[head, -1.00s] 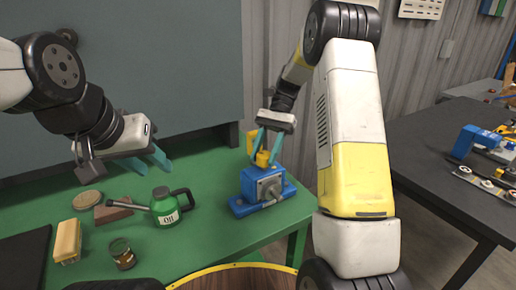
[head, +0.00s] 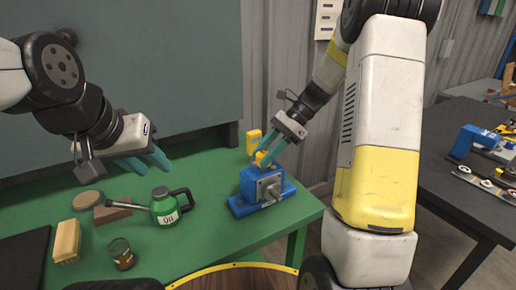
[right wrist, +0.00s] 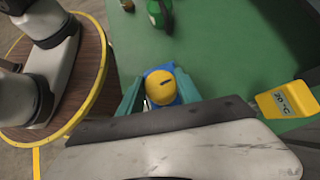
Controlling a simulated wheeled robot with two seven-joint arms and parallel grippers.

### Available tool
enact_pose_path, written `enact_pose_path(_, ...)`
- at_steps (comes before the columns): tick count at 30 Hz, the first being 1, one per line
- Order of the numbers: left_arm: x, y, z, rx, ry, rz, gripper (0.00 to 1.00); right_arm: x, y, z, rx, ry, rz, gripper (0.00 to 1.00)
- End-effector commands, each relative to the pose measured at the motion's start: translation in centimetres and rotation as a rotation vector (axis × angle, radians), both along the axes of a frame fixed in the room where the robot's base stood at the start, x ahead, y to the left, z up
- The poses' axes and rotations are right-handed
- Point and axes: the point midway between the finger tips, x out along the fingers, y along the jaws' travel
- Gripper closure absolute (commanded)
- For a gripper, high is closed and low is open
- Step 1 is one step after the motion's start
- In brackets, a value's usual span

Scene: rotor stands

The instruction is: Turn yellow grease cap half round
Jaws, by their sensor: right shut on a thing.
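The yellow grease cap (right wrist: 162,88) is round with a dark slot on top. It tops the blue rotor stand (head: 248,186), whose blue body also shows under the cap in the right wrist view. My right gripper (head: 265,156) is shut on the cap, one teal finger on each side of it in the right wrist view. In the head view, its fingers slant down to the left and partly hide the cap. My left gripper (head: 152,163) is open and empty, held above the green table (head: 212,178) at the left.
A green oil can (head: 166,207), a yellow block (head: 67,240), a small jar (head: 121,254) and a brown wedge (head: 112,212) stand at the left. A yellow temperature display (right wrist: 287,100) is close beside my right gripper. Green table is clear between oil can and stand.

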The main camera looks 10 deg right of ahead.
Motion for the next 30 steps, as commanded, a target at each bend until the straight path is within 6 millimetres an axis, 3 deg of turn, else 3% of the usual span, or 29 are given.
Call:
enact_pose_path(16,0.0,0.0,0.0,0.0,0.0,0.0,0.64,0.08,-0.01,0.03,0.0,-0.003,-0.024,1.0)
enact_pose_path(17,0.0,0.0,0.0,0.0,0.0,0.0,0.64,0.08,-0.01,0.03,0.0,-0.003,-0.024,0.53)
enact_pose_path(19,0.0,0.0,0.0,0.0,0.0,0.0,0.64,0.07,0.0,0.02,0.0,-0.002,-0.023,0.4)
enact_pose_path(30,0.0,0.0,0.0,0.0,0.0,0.0,0.64,0.08,-0.2,0.2,0.0,-0.001,-0.023,0.37)
